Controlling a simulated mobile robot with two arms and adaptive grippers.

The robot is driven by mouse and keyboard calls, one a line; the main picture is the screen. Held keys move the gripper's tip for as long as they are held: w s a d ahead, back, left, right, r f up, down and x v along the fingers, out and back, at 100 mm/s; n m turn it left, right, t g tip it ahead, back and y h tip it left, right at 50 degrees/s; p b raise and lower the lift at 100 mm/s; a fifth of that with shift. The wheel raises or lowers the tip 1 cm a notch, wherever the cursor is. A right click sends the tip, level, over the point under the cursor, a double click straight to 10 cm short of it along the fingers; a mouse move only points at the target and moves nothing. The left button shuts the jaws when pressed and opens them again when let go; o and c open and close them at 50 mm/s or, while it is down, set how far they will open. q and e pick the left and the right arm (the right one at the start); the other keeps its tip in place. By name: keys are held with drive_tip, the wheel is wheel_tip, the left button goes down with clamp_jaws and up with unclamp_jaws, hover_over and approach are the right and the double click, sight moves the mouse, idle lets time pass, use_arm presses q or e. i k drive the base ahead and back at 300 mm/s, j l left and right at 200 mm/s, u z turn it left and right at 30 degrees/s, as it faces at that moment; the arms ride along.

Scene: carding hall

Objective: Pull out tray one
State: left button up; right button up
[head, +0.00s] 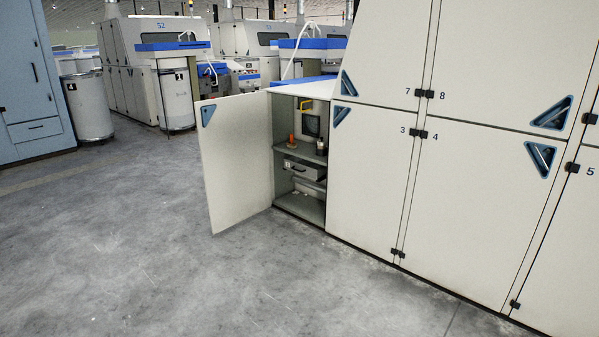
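Tray one (306,173) is a small grey drawer-like tray with a dark handle and what looks like a "1" on its front. It sits inside an open cabinet (300,213), below a shelf (294,151). The cabinet door (238,165) stands swung wide open to the left. The tray appears pushed in, though its depth is hard to tell at this size. Neither of my grippers is in view.
Closed numbered panels (375,180) run to the right. White cans (88,105) stand far left. The grey floor (150,250) before the cabinet is clear.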

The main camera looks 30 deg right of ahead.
sight(308, 166)
drive_tip(key=i+l+z, duration=0.25)
drive_tip(key=i, duration=0.25)
drive_tip(key=i+z, duration=0.25)
drive_tip(key=i, duration=0.25)
